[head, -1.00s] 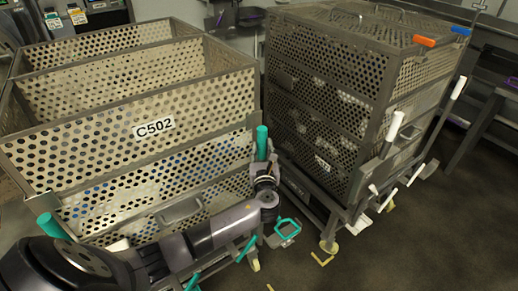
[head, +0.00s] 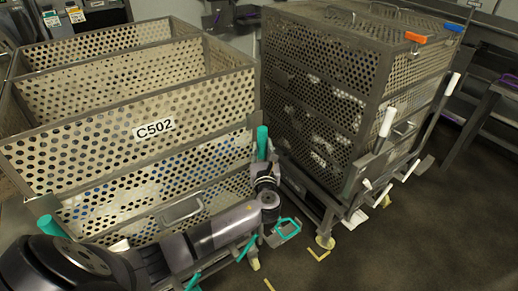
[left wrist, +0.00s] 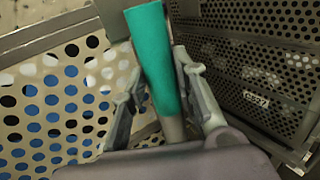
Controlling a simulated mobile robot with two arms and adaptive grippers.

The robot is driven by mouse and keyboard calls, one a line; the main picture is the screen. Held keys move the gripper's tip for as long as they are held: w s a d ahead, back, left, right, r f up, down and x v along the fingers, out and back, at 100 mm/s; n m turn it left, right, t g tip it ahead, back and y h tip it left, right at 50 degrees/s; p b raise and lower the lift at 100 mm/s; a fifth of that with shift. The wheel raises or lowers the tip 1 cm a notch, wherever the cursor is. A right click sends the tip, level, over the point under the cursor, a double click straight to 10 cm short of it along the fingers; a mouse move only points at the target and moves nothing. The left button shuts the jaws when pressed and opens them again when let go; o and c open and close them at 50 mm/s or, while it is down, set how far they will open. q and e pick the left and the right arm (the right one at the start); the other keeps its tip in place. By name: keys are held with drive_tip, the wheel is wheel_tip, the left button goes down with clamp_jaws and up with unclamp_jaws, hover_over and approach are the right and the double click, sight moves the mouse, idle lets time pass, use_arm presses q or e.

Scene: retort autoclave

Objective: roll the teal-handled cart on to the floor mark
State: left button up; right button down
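The teal-handled cart carries a perforated metal basket (head: 60,150) labelled C502 and fills the left of the head view. Its upright teal handle (head: 262,140) stands at the near right corner; another teal handle (head: 47,229) is at the left. My left gripper (left wrist: 157,85) has its fingers on both sides of the upright teal handle (left wrist: 155,55) and appears closed on it. Yellow corner marks lie on the floor, one (head: 319,255) by the neighbouring cart's caster and one (head: 268,285) at the bottom edge. My right gripper is not in view.
A white-handled cart (head: 325,85) with lidded perforated baskets stands close on the right, a narrow gap away. A teal pedal (head: 287,227) projects low from my cart. Dark floor (head: 430,235) is clear at the lower right. A bench (head: 480,115) stands at the far right.

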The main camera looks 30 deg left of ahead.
use_arm(q)
drive_tip(key=o, duration=0.4)
drive_tip(key=shift+w+d+r+h, duration=0.15)
drive_tip(key=shift+w+d, duration=0.05)
drive_tip(key=shift+d, duration=0.4)
drive_tip(key=shift+w+d+r+h, duration=0.1)
drive_tip(key=shift+w+d+h, duration=0.1)
drive_tip(key=shift+d, duration=0.4)
drive_tip(key=shift+o, duration=0.2)
drive_tip(key=shift+a, duration=0.1)
drive_tip(key=shift+s, duration=0.1)
drive_tip(key=p+v, duration=0.7)
drive_tip(key=v, duration=1.3)
drive_tip(key=shift+f, duration=0.3)
